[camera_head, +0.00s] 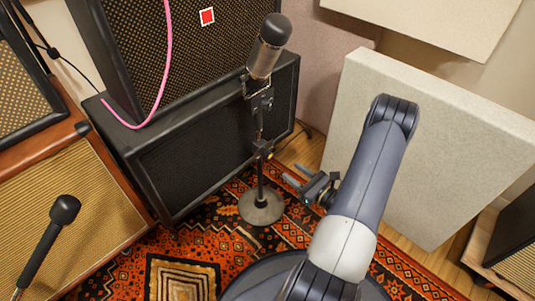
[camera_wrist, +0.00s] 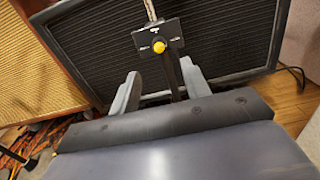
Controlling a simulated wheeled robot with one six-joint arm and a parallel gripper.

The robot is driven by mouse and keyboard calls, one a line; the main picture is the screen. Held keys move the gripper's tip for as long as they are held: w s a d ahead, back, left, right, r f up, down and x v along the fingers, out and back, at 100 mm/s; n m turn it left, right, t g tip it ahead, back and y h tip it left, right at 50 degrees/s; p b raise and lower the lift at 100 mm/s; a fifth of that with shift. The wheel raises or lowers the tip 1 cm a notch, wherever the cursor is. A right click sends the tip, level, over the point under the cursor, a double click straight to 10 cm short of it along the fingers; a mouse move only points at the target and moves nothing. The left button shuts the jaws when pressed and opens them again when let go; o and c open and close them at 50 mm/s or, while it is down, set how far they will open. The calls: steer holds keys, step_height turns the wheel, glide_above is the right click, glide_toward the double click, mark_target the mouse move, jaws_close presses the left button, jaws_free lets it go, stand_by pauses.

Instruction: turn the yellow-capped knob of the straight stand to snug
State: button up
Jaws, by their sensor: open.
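The straight stand (camera_head: 261,185) rises from a round grey base (camera_head: 262,207) on the patterned rug and carries a large microphone (camera_head: 268,45). Its clutch has a small yellow-capped knob (camera_head: 270,156), partly lost against the dark stand in the head view. In the wrist view the yellow-capped knob (camera_wrist: 159,47) sits on a dark block, facing the camera, beyond the fingertips. My gripper (camera_head: 293,174) is to the right of the stand and lower than the knob, apart from it. In the wrist view my gripper (camera_wrist: 160,80) is open and empty, its two fingers on either side below the knob.
A dark speaker cabinet (camera_head: 215,150) stands close behind the stand, with another amp (camera_head: 150,50) on top and a pink cable (camera_head: 165,75). A pale acoustic panel (camera_head: 440,130) stands right of my arm. A second microphone (camera_head: 62,212) is at front left.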

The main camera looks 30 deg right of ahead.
mark_target(270, 156)
steer(key=b+x, duration=0.2)
steer(key=x, duration=0.8)
steer(key=shift+a+b, duration=0.1)
steer(key=shift+b, duration=0.25)
steer(key=shift+c, duration=0.5)
jaws_close()
